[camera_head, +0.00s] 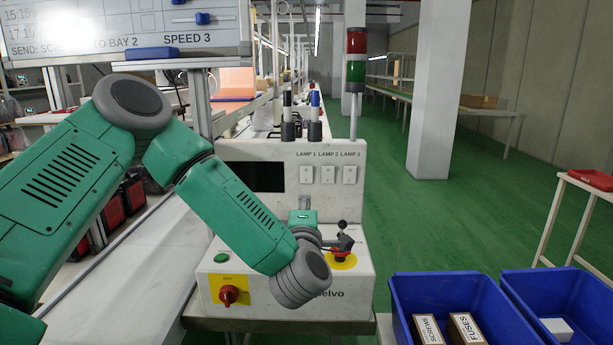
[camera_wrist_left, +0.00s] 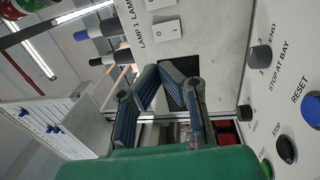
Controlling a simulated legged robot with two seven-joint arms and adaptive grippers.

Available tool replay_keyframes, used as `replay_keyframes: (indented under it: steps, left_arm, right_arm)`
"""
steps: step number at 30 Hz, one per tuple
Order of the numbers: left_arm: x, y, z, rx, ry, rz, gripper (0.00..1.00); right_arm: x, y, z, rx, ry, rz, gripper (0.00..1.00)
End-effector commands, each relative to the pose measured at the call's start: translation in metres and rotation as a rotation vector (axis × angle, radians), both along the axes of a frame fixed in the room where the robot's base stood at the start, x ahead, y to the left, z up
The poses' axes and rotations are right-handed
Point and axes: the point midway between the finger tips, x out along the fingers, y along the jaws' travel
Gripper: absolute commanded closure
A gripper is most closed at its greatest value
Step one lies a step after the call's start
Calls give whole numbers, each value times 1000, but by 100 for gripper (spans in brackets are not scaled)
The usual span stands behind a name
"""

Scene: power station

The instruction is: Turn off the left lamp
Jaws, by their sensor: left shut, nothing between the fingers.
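A white control panel (camera_head: 355,205) carries three rocker switches labelled LAMP 1, LAMP 2 and LAMP 3. The leftmost is the LAMP 1 switch (camera_head: 307,175); a white switch beside the LAMP 1 label also shows in the wrist view (camera_wrist_left: 167,30). The LAMP 2 switch (camera_head: 328,174) and LAMP 3 switch (camera_head: 349,175) are to its right. Their positions are too small to tell. My left gripper (camera_head: 302,216) is in front of the panel, below the switches. In the wrist view its blue-grey fingers (camera_wrist_left: 160,78) are shut and empty, apart from the switch. My right gripper is out of view.
A dark screen (camera_head: 257,177) is left of the switches. A red rotary knob (camera_head: 229,296), a green button (camera_head: 222,257) and a red button on yellow (camera_head: 341,258) are below. A red-green signal tower (camera_head: 356,60) stands behind. Blue bins (camera_head: 402,305) stand at right.

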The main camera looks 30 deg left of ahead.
Motion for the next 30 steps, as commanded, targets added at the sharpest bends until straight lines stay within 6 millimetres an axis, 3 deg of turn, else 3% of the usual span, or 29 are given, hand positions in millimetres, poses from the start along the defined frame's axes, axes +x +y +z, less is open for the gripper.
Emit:
replay_keyframes:
  steps: [18,30]
  left_arm:
    - [97,62,14,1,-1,3,100]
    - [112,72,16,-1,1,1,100]
  right_arm:
    - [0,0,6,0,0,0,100]
    - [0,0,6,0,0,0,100]
